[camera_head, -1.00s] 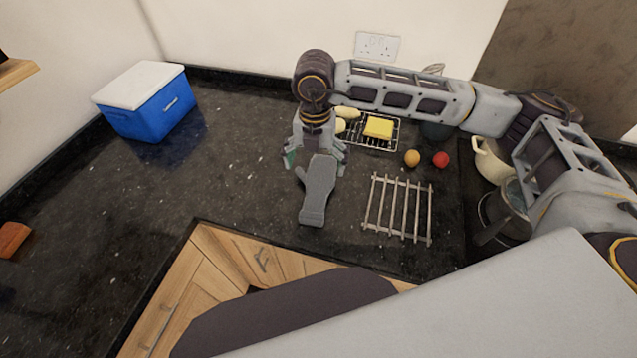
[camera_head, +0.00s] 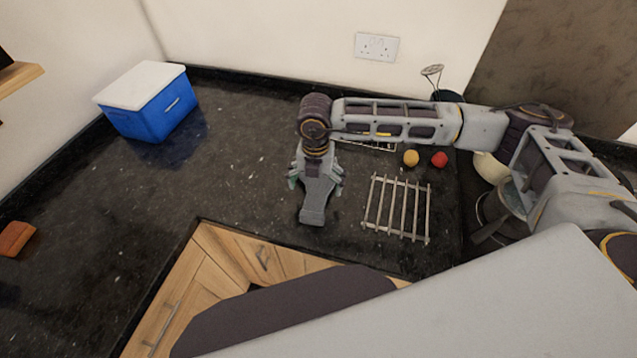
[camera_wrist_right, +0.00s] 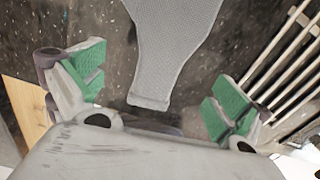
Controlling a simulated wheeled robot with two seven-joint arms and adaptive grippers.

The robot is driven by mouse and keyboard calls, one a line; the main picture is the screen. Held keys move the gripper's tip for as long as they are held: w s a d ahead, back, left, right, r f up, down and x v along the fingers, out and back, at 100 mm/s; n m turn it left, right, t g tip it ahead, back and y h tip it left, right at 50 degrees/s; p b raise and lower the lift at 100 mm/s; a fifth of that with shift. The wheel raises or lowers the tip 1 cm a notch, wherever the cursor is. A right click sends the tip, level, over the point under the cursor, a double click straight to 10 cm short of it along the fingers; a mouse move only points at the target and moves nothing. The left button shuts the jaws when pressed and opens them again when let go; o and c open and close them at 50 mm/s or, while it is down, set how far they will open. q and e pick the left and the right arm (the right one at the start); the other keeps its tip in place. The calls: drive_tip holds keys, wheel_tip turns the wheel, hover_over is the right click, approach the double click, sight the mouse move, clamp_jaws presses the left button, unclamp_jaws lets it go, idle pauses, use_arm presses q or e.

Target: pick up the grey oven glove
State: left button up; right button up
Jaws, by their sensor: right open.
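The grey oven glove (camera_head: 313,205) lies on the dark counter near its front corner, its cuff end towards the cabinet edge. Its upper part is hidden under my right gripper in the head view. My right gripper (camera_head: 316,184) is open above the glove, with a finger on each side of it. In the right wrist view the glove (camera_wrist_right: 172,45) shows between the green-padded fingers of the gripper (camera_wrist_right: 158,92), apart from both. My left gripper is not in view.
A slatted metal rack (camera_head: 397,208) lies just right of the glove. A yellow ball-like item (camera_head: 411,158) and a red one (camera_head: 439,159) sit behind it. A blue cool box (camera_head: 150,103) stands at the back left. The counter between is clear.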

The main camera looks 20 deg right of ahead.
sight(317, 193)
drive_tip(key=shift+f+p, duration=0.5)
drive_tip(key=shift+f, duration=0.25)
drive_tip(key=shift+w+d+f+p, duration=0.1)
drive_tip(key=shift+f+p, duration=0.4)
drive_tip(key=shift+f, duration=1.35)
drive_tip(key=c, duration=1.1)
drive_tip(key=shift+r, duration=0.1)
drive_tip(key=shift+c, duration=0.2)
drive_tip(key=shift+r+b, duration=1.15)
drive_tip(key=shift+r, duration=3.8)
